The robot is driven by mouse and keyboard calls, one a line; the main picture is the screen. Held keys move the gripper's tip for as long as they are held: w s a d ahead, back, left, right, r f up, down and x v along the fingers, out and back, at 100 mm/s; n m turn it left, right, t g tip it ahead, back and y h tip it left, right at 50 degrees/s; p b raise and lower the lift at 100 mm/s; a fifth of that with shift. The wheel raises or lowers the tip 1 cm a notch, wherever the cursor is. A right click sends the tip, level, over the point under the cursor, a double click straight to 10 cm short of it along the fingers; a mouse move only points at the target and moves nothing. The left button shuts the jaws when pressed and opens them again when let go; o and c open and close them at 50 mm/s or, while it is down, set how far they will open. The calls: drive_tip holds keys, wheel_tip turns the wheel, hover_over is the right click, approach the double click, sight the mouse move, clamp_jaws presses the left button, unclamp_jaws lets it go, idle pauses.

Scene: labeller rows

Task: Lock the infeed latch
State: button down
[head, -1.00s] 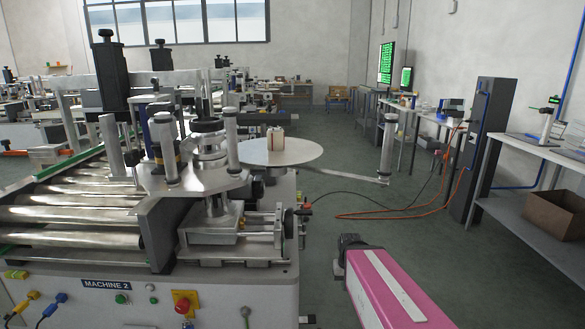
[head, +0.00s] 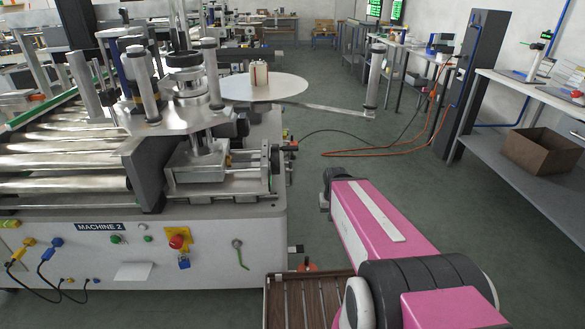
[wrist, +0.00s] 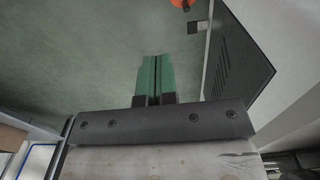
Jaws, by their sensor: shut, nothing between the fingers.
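Machine 2 (head: 60,262) stands at the left in the head view. A small grey-green lever (head: 240,254) hangs on its front panel, right of the red button (head: 177,242); it may be the infeed latch, but no label on it can be read. My gripper (wrist: 155,80) shows in the wrist view with its green fingers together and nothing between them, above the grey-green floor. The head view does not show my gripper; only my pink arm is there, right of the machine and apart from the lever.
A brown slatted surface (head: 284,310) lies low in front of the machine's right end. A round white disc (head: 262,88) juts out behind the machine. An orange cable (head: 385,152) crosses the floor. A bench with a cardboard box (head: 545,150) stands at the right.

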drive_tip(key=shift+w, duration=0.15)
drive_tip(key=w+a+r+n+t+y, duration=0.1)
drive_tip(key=w+a+n+t+y, duration=0.1)
drive_tip(key=w+n, duration=0.7)
drive_tip(key=w+a+r+n+t+y, duration=0.2)
drive_tip(key=w+n, duration=0.8)
drive_tip(key=w, duration=1.6)
drive_tip(key=shift+a+t+y, duration=0.4)
drive_tip(key=shift+a+y, duration=0.4)
drive_tip(key=shift+a, duration=0.35)
drive_tip(key=shift+w+f, duration=0.1)
drive_tip(key=shift+f, duration=0.05)
approach(288, 170)
drive_tip(key=x, duration=0.4)
drive_tip(key=shift+w+a, duration=0.1)
